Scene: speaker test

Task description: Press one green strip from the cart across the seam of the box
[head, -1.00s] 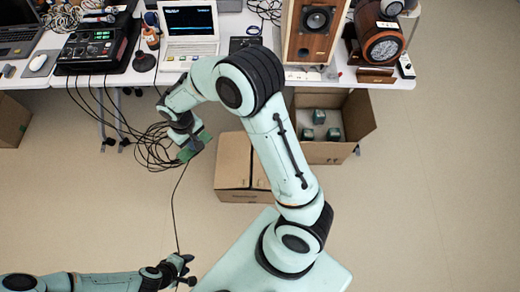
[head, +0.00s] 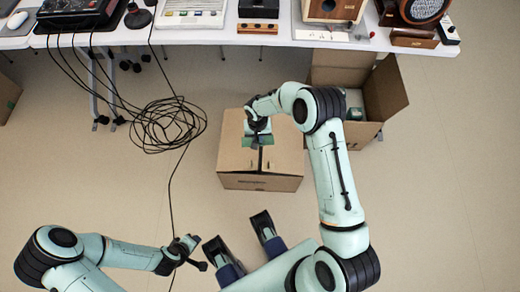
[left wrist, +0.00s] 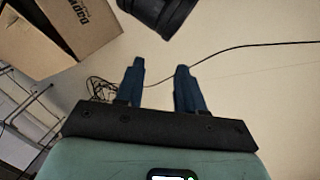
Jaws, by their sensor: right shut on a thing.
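The closed cardboard box (head: 232,160) stands on the floor in the middle of the head view, its top seam (head: 262,162) running front to back. My right gripper (head: 258,136) is shut on a green strip (head: 257,141) over the box top, with the strip lying across the line of the seam. I cannot tell whether the strip touches the cardboard. The gripper hides part of the seam. My left gripper (head: 190,250) is low at the left, away from the box. In the left wrist view its fingers (left wrist: 159,80) are apart with nothing held between them.
An open carton (head: 386,92) with green-topped items stands behind the box to the right. Coiled black cables (head: 168,125) lie on the floor at the left, and one runs past my left gripper. A white table (head: 290,37) with equipment spans the back. The right floor is clear.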

